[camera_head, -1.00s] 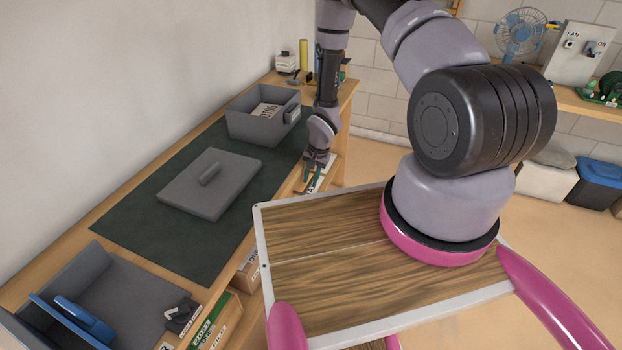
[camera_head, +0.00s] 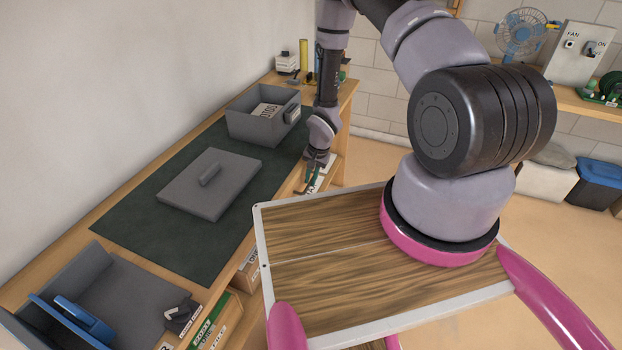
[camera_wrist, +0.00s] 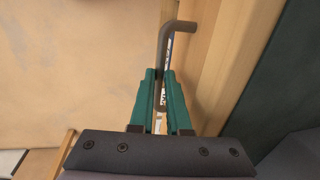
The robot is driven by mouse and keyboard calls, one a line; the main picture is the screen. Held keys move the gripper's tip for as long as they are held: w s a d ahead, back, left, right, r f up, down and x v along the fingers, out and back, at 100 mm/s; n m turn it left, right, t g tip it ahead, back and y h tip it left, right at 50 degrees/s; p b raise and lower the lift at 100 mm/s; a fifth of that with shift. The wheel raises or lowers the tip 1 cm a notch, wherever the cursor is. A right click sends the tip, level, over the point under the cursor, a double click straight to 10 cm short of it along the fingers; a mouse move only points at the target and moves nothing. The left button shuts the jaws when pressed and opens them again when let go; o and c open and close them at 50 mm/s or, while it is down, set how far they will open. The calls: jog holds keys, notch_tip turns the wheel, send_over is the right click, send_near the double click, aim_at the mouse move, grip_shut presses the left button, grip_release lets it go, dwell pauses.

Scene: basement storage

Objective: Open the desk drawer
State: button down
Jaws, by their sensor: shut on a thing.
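The wooden desk (camera_head: 112,205) runs along the wall at the left. In the wrist view my gripper (camera_wrist: 158,75) has its two green fingers close together around a grey-brown bar handle (camera_wrist: 178,27), whose bent end shows beyond the fingertips. The handle lies beside a pale wooden front (camera_wrist: 205,65). In the head view my gripper (camera_head: 311,182) is low at the desk's right edge, near its far end. A pale labelled strip shows beside the fingers there. The drawer's inside is not visible, and I cannot tell how far it is open.
A dark green mat (camera_head: 135,222) on the desk bears a grey lid (camera_head: 225,190). A grey bin (camera_head: 250,127) stands behind it. A grey tray (camera_head: 150,290) with a blue object is at the near left. Boxes (camera_head: 215,322) sit below the desk edge. Floor (camera_head: 545,240) at right is open.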

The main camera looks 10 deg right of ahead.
jog(key=shift+d, duration=0.1)
dwell(0.8)
jog(key=s+d, duration=1.2)
jog(key=d, duration=0.4)
jog(key=shift+d, duration=0.25)
jog(key=c, duration=1.2)
grip_release()
jog(key=shift+o, duration=0.2)
notch_tip(320, 180, up, 11)
jog(key=s+d, duration=0.1)
jog(key=shift+s+d+f, duration=0.15)
jog(key=shift+d+f, duration=0.05)
jog(key=shift+d, duration=0.1)
